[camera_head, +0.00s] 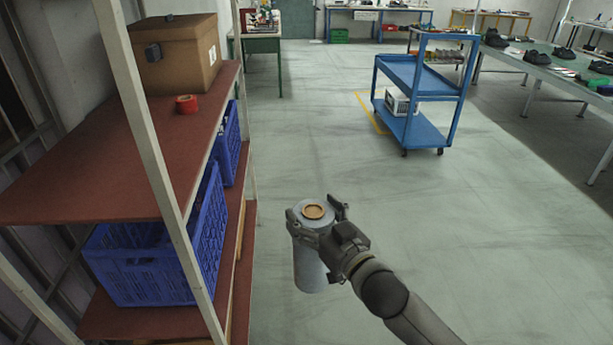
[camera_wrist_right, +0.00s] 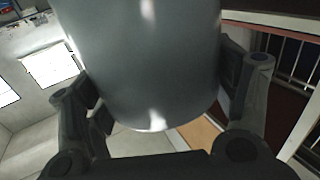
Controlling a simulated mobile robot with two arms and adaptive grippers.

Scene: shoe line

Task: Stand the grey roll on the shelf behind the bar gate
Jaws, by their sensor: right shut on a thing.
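The grey roll (camera_head: 310,262) is upright, with a brown core ring at its top end. My right gripper (camera_head: 318,222) is shut on it near the top and holds it in the air over the open floor, right of the shelf. In the right wrist view the grey roll (camera_wrist_right: 145,60) fills the upper middle, between the two fingers of the right gripper (camera_wrist_right: 165,95). The shelf (camera_head: 100,165) has a red-brown top board and stands at the left. A pale upright post crosses in front of it. I cannot make out a bar gate for certain. My left gripper is not in view.
On the shelf's top board are a brown box (camera_head: 180,65) and a red tape roll (camera_head: 187,104). Blue crates (camera_head: 150,275) stand on the board below. A blue cart (camera_head: 425,90) and a table with shoes (camera_head: 545,65) are farther back. The floor between is clear.

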